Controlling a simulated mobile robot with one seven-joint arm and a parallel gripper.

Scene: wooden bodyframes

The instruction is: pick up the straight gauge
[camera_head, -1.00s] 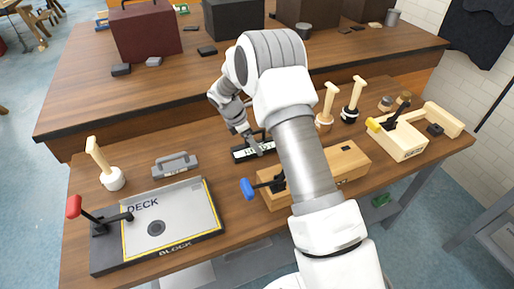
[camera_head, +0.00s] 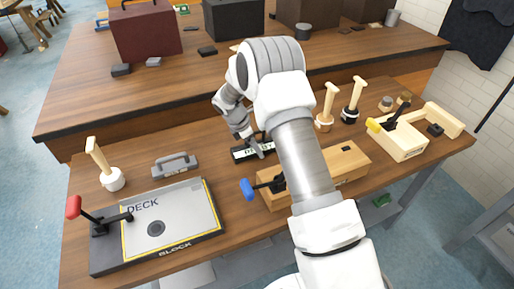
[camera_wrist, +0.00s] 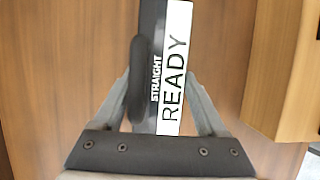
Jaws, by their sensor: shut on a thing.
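The straight gauge (camera_wrist: 150,30) is a black bar with a white label reading "STRAIGHT" and "READY" in the wrist view. A dark rounded handle stands along its left side there. In the head view the gauge (camera_head: 240,155) is at the middle of the near bench, behind the wooden block with the blue-ended lever. My gripper (camera_wrist: 163,75) is shut on the gauge, with one finger on each side of it. In the head view my gripper (camera_head: 256,146) partly covers the gauge. I cannot tell whether the gauge touches the bench.
The wooden block (camera_head: 345,160) lies close in front of the gauge. A grey handled gauge (camera_head: 175,165) and the "DECK" plate fixture (camera_head: 185,215) are to the left. Two wooden-handled tools (camera_head: 325,115) stand to the right. Bare bench lies between the grey gauge and the straight gauge.

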